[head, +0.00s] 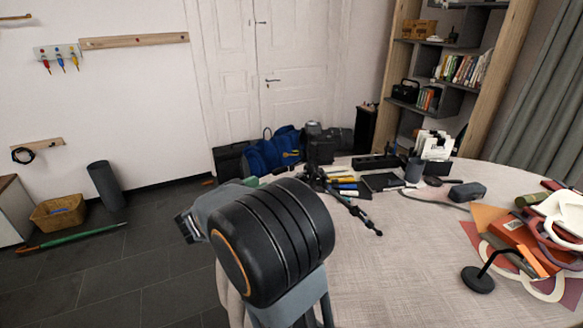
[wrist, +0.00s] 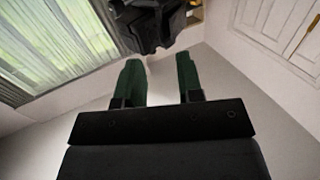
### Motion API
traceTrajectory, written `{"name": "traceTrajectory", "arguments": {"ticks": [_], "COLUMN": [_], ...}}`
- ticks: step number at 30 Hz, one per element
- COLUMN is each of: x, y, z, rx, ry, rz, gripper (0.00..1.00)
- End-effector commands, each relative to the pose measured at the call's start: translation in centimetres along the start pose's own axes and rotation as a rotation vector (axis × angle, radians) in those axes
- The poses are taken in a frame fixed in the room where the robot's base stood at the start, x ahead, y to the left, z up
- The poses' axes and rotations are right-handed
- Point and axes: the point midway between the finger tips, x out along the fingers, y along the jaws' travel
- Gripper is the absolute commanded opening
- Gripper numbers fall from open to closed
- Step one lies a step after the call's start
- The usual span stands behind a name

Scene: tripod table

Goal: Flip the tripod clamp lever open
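A black tripod (head: 352,208) is on the round table, with a thin dark leg reaching toward the front right. My arm hides part of that area in the head view. In the wrist view, a dark, blocky object (wrist: 155,22) is at the top centre, beyond the fingertips. It may be the tripod's head or clamp, but I cannot tell, and I cannot make out a lever. My gripper (wrist: 160,68) is open, its two dark green fingers apart with nothing between them. The fingertips appear short of the dark object.
The table (head: 400,260) has a clear middle. Pens, a dark cup (head: 413,170) and a grey case (head: 467,192) lie along its back. Blue and black bags (head: 272,152) are behind the table.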

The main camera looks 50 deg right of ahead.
Motion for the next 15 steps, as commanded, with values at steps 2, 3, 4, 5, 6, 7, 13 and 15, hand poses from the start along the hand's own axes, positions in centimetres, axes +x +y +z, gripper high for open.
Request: {"name": "traceTrajectory", "arguments": {"ticks": [2, 3, 4, 5, 6, 7, 13, 15], "x": [1.1, 1.7, 2.2, 2.8, 3.6, 4.2, 8.1, 9.2], "y": [0.2, 0.3, 0.3, 0.3, 0.3, 0.3, 0.3, 0.3], "z": [0.0, 0.0, 0.0, 0.0, 0.0, 0.0, 0.0, 0.1], "rx": [-0.003, -0.004, -0.004, -0.004, -0.003, -0.003, -0.003, -0.003], "ry": [0.001, 0.002, 0.002, 0.002, 0.002, 0.002, 0.002, 0.002], "rz": [0.015, 0.017, 0.017, 0.018, 0.017, 0.017, 0.015, 0.013], "gripper": [0.34, 0.34, 0.34, 0.34, 0.34, 0.34, 0.34, 0.34]}}
